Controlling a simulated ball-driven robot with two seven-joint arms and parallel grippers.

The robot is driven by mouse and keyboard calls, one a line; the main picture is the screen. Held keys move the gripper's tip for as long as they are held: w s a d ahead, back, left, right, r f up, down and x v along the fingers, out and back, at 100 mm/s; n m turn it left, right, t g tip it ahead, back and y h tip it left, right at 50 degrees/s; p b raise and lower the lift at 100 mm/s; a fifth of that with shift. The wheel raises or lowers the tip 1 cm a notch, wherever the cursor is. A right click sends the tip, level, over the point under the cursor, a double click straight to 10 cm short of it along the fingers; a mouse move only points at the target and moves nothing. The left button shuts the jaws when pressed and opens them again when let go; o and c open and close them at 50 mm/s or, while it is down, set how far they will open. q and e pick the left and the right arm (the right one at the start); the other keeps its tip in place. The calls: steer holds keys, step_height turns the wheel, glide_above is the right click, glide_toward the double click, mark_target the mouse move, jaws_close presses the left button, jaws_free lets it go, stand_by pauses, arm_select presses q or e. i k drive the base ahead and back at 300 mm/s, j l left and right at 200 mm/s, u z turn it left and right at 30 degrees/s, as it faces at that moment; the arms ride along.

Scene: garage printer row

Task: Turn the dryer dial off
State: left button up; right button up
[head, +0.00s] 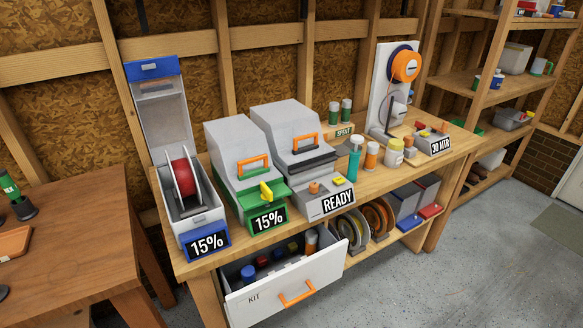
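No dryer is named in words, so I cannot tell for certain which box is meant. The grey box with a green front (245,175) is closed, has an orange handle, and carries a yellow dial (266,191) above its 15% sign (269,220). To its right, a closed grey box (290,130) has an orange knob (314,187) and a yellow button beside it, above a READY sign. To its left, an open box with a blue lid edge (153,85) holds a red spool (184,176) and shows 15%. Neither gripper is in view.
The boxes stand on a wooden bench (385,185). Below, a white KIT drawer (285,290) is pulled out at the front. Bottles and a spool stand (392,90) occupy the right. A brown table (75,235) stands left. The concrete floor (440,280) at right is clear.

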mark_target(313, 187)
steer(key=i+l, duration=0.15)
steer(key=l, duration=0.2)
steer(key=i+l, duration=0.1)
steer(key=l, duration=0.3)
steer(key=i+l, duration=0.15)
steer(key=l, duration=0.2)
